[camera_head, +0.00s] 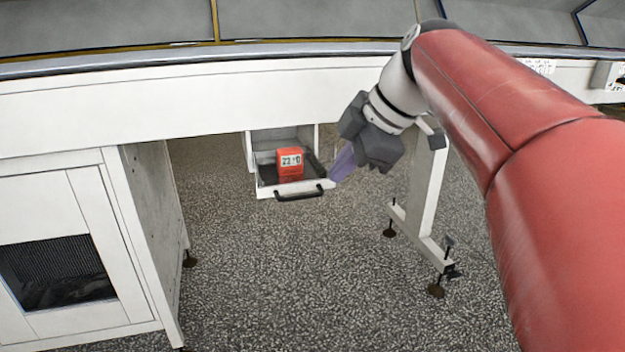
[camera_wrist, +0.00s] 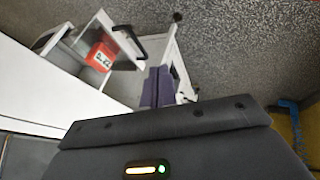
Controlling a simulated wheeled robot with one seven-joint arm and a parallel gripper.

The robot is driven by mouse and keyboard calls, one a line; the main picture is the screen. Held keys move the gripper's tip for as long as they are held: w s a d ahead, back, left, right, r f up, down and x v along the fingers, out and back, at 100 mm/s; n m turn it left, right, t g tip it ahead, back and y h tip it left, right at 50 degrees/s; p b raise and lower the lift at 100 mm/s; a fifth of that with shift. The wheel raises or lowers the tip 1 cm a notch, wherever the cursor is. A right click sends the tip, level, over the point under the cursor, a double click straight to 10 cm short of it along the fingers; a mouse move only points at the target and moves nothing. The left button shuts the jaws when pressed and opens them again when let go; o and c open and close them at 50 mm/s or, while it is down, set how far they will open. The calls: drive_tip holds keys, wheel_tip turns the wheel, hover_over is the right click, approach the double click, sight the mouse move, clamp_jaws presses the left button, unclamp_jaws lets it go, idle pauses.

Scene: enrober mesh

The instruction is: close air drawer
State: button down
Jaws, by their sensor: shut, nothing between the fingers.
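The air drawer (camera_head: 268,190) hangs under the white machine body and is pulled open. It has a dark handle (camera_head: 299,193) on its front, and an orange-red box with a "22" label (camera_head: 290,163) sits inside it. My gripper (camera_head: 338,172) is at the right end of the drawer front, with its purple fingers shut and empty. In the wrist view the shut fingers (camera_wrist: 157,87) point toward the drawer, with the handle (camera_wrist: 129,41) and the red box (camera_wrist: 101,57) to their left. I cannot tell whether the fingertips touch the drawer.
A white cabinet (camera_head: 150,215) with a dark grille stands at the left. A white support leg (camera_head: 427,190) with a foot stands right of the drawer, close to my gripper. The long white machine edge (camera_head: 200,97) runs above. The speckled floor (camera_head: 300,280) below is clear.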

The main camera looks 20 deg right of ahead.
sight(295, 164)
drive_tip(key=w+a+f+b, duration=0.1)
drive_tip(key=w+a+f, duration=0.2)
drive_tip(key=w+f, duration=0.4)
drive_tip(key=shift+w+f, duration=0.4)
drive_tip(key=shift+f, duration=0.35)
drive_tip(key=w+p, duration=0.2)
drive_tip(key=w, duration=0.4)
drive_tip(key=w+p, duration=0.2)
drive_tip(key=w, duration=0.3)
drive_tip(key=shift+w+r, duration=0.2)
drive_tip(key=shift+w, duration=0.6)
